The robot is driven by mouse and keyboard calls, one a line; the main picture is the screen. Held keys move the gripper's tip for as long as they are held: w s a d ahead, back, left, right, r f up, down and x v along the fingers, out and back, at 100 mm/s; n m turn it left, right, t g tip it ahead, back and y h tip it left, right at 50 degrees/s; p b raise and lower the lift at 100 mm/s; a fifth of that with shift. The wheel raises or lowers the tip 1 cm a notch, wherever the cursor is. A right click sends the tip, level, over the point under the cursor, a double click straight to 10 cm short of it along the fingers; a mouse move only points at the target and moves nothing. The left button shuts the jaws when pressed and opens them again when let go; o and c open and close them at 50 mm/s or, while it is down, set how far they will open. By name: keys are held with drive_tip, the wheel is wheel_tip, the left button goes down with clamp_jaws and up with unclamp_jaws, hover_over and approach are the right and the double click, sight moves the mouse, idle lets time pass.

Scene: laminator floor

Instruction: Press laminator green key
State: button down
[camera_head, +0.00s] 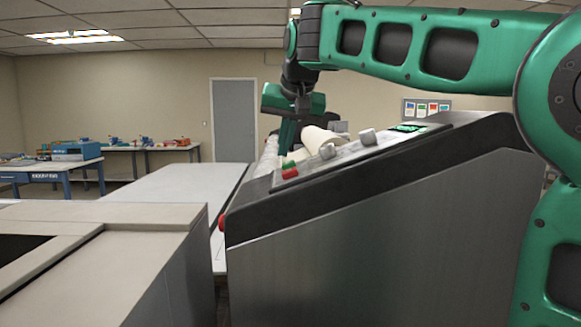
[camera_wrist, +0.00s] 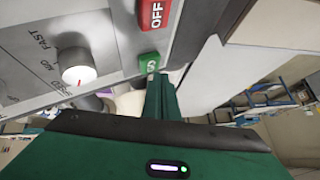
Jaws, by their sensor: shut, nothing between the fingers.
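The laminator's sloped control panel (camera_head: 335,158) stands at the centre right of the head view. Its small green key (camera_head: 288,163) sits on the panel's left part, beside a red key (camera_head: 290,173). In the wrist view the green key (camera_wrist: 149,62) is close up, below the red key marked OFF (camera_wrist: 153,12). My gripper (camera_head: 285,150) points down behind the green key in the head view. In the wrist view its shut, empty fingertips (camera_wrist: 156,79) appear right at the green key's lower edge. I cannot tell whether they touch it.
A speed knob (camera_wrist: 78,68) sits beside the keys, and another knob (camera_head: 368,136) and a lit green display (camera_head: 408,127) are farther along the panel. A red round button (camera_head: 221,222) is on the laminator's side. A pale table (camera_head: 170,183) lies to the left.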

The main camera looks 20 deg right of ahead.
drive_tip(key=shift+f, duration=0.15)
drive_tip(key=shift+d+f, duration=0.15)
drive_tip(key=shift+f, duration=0.05)
